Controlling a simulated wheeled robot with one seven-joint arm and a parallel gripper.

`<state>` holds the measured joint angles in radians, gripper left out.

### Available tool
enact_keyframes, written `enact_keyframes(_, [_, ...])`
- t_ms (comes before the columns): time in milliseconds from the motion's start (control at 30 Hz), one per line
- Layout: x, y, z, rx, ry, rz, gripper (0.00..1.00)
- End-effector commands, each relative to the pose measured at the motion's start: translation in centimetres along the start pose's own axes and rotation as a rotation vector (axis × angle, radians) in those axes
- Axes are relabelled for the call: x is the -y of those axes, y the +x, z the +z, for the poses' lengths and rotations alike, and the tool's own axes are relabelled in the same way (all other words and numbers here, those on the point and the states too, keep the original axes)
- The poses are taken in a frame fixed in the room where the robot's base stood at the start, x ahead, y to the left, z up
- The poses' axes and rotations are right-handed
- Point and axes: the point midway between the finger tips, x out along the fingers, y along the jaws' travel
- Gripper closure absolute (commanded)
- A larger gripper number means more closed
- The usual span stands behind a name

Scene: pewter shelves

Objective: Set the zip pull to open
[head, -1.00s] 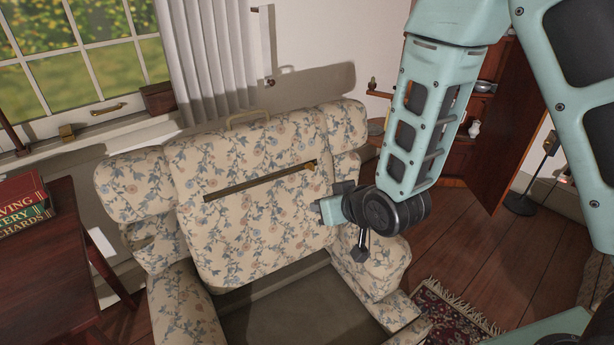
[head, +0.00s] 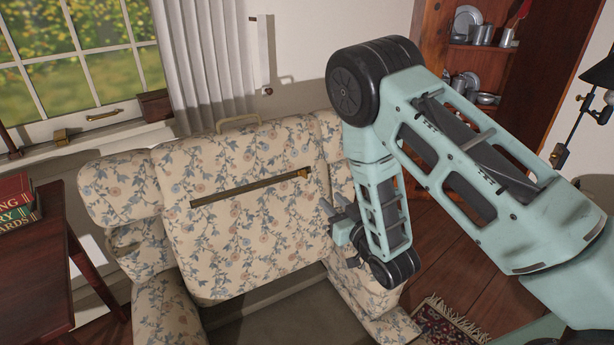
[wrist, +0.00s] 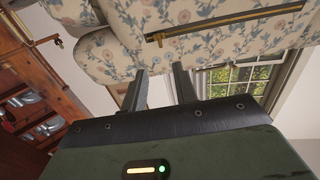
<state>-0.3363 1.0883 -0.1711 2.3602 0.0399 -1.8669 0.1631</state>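The zip (head: 245,189) is a long, dark brass strip running across the upper part of the floral chair back, rising to the right. The zip pull (head: 303,173) appears as a small brass piece at its right end. In the wrist view, which is turned over, the zip (wrist: 225,23) crosses the top and the pull (wrist: 158,39) is at its left end. My gripper (head: 328,217) is below and slightly right of the pull, in front of the chair back. In the wrist view its two fingers (wrist: 160,82) are apart with nothing between them. The gripper is clear of the pull.
The floral armchair (head: 240,240) has a handle (head: 238,123) on top of its back and a right wing beside my arm. A dark table (head: 35,265) with books (head: 15,205) stands left. A wooden dresser (head: 435,40) with pewter stands behind right.

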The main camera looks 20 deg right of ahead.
Motion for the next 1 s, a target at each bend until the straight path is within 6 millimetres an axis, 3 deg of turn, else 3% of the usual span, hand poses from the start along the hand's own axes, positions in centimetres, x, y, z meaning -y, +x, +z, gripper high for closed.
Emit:
enact_keyframes(500, [0.1, 10.6, -0.2, -0.003, -0.001, -0.001, 0.71])
enact_keyframes(700, [0.0, 12.7, 0.0, 0.001, 0.000, -0.001, 0.71])
enact_keyframes(1000, [0.0, 13.3, 0.0, 0.002, 0.000, 0.000, 0.71])
